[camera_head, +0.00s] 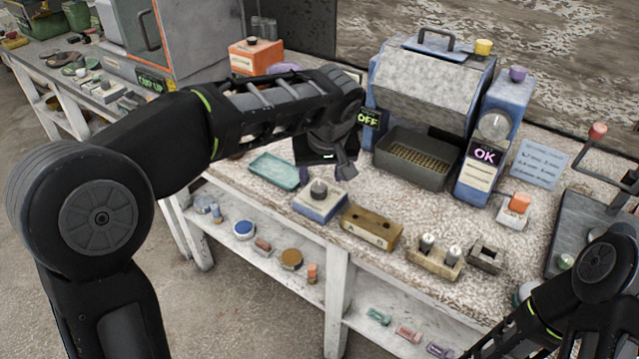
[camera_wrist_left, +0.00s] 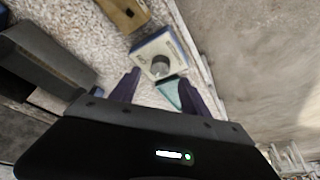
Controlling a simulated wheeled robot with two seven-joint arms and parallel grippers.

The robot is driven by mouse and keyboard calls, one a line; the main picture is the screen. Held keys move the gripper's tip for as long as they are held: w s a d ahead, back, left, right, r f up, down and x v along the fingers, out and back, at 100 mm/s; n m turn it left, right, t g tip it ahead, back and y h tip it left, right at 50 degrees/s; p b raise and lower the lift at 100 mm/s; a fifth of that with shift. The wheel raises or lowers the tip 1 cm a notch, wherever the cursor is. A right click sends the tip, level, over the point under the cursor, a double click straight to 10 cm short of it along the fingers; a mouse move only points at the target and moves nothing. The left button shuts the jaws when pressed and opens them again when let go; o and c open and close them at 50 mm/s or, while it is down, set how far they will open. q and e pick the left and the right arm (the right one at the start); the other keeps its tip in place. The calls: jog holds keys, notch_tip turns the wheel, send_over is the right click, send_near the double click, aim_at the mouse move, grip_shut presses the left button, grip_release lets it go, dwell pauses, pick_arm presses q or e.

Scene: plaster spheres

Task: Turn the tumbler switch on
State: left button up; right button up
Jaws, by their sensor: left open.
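A small blue and off-white box with a round grey knob, which looks like the tumbler switch (camera_head: 320,207), sits near the front edge of the workbench. It also shows in the left wrist view (camera_wrist_left: 160,58), just beyond my fingers. I cannot tell which way the switch is set. My left gripper (camera_head: 335,172) is open and empty. It is above the bench, behind the switch box and apart from it; its fingers also show in the left wrist view (camera_wrist_left: 160,82). Of my right arm only links show at the lower right; its gripper is out of view.
A teal tray (camera_head: 272,171) lies left of the switch box and a tan block (camera_head: 371,228) right of it. A blue-grey machine (camera_head: 430,85) with a dark bin (camera_head: 412,160) stands behind. An OFF sign (camera_head: 368,118) is close to my left wrist.

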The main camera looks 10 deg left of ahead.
aim_at(319, 187)
pick_arm(q)
jog(key=x, duration=0.5)
jog(key=shift+w+f, duration=0.15)
jog(key=shift+f, duration=0.1)
grip_shut()
dwell(0.4)
